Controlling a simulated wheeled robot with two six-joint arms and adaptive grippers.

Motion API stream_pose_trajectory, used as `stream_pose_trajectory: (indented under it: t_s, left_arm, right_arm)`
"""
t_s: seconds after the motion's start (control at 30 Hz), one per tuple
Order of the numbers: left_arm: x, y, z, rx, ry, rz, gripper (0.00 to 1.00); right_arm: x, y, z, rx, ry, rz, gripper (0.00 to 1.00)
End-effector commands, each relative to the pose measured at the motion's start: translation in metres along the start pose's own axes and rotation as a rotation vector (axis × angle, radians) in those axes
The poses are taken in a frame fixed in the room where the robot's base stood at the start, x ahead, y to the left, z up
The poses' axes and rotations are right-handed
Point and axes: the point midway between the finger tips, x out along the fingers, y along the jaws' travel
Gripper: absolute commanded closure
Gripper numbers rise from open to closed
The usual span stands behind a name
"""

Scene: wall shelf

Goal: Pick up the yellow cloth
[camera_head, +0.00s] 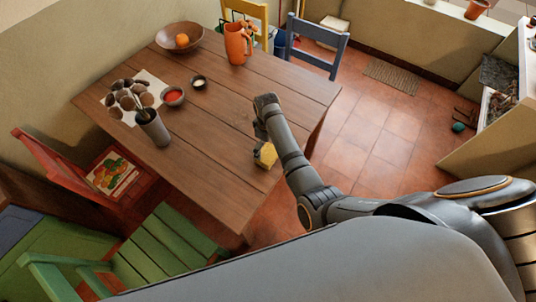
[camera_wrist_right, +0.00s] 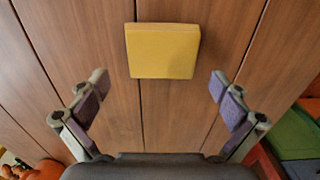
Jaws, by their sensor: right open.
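The yellow cloth (camera_wrist_right: 163,50) shows in the right wrist view as a flat, folded square on the brown wooden table (camera_head: 215,135). In the head view the cloth (camera_head: 266,154) lies near the table's right edge, partly covered by my right arm. My right gripper (camera_wrist_right: 160,95) is open and empty, its two fingers spread wider than the cloth. In the wrist view the cloth lies beyond the fingertips, between their lines. In the head view my right gripper (camera_head: 265,108) is over the table, mostly seen from behind. My left gripper is not in view.
Chairs surround the table. The tabletop left of the cloth is clear.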

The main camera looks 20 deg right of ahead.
Motion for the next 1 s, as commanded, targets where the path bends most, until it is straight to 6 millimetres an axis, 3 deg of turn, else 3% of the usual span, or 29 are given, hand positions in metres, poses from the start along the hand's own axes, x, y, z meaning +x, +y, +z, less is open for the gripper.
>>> stream_pose_trajectory:
  t_s: [0.2,0.3,0.5,0.73,1.0]
  left_arm:
    - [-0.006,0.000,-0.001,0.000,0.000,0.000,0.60]
    - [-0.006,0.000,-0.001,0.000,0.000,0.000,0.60]
    - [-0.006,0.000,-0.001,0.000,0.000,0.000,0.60]
    - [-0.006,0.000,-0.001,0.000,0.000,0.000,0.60]
    - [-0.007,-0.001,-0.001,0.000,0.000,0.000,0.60]
  right_arm:
    - [0.036,-0.002,0.005,0.001,-0.003,-0.002,0.00]
    - [0.043,-0.002,0.005,0.001,-0.001,-0.001,0.00]
    - [0.044,-0.002,0.005,0.001,-0.001,-0.001,0.00]
    - [0.044,-0.002,0.005,0.001,-0.001,-0.001,0.30]
    - [0.043,-0.002,0.005,0.001,-0.001,-0.001,0.31]
